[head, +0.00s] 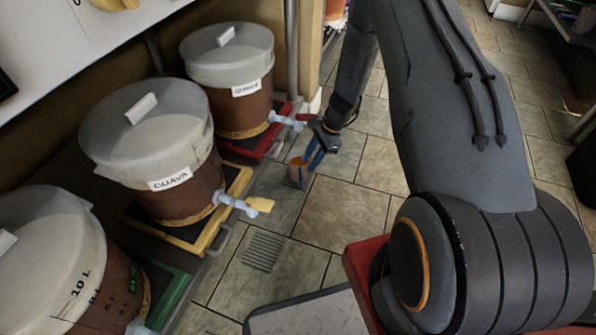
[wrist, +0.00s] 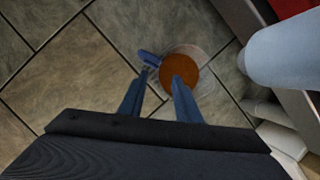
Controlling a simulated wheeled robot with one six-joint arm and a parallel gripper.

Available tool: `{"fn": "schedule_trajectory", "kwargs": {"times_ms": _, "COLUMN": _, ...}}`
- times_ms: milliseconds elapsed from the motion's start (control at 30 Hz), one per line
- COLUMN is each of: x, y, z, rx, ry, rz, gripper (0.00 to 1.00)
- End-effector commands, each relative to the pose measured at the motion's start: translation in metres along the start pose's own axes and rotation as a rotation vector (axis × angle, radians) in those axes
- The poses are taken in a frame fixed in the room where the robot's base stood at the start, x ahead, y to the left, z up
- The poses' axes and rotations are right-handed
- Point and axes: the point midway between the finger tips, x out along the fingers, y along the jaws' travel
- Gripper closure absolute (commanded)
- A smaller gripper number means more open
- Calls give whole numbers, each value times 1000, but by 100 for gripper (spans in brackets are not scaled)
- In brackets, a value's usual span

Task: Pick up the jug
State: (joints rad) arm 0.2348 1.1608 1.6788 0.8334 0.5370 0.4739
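The jug (head: 297,173) is a small clear vessel with orange-brown liquid in it, near the red-framed bucket's tap. In the wrist view the jug (wrist: 187,68) is seen from above, with a blue piece that looks like its handle on its left. My gripper (head: 317,155) is beside the jug with blue fingers pointing down. In the wrist view my gripper (wrist: 160,82) has its fingers apart, the right one overlapping the liquid and the left one near the handle. I see no clear grip. Whether the jug touches the floor is hard to tell.
A bucket (head: 228,70) on a red base (head: 262,150) stands behind the jug. A "GUAVA" bucket (head: 150,130) on a yellow base (head: 213,237) and a 10 L bucket (head: 60,262) are nearer. Taps stick out over the tiles. Tiled floor (head: 345,210) to the right is clear.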

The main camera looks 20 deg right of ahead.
Motion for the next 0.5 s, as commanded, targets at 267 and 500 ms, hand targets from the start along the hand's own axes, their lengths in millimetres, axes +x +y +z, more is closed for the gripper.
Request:
{"fn": "schedule_trajectory", "kwargs": {"times_ms": 267, "x": 20, "y": -1, "z": 0, "rx": -1, "ry": 0, "rz": 0, "gripper": 69}}
{"fn": "schedule_trajectory", "kwargs": {"times_ms": 500, "x": 51, "y": -2, "z": 2, "rx": 0, "ry": -1, "rz": 0, "gripper": 69}}
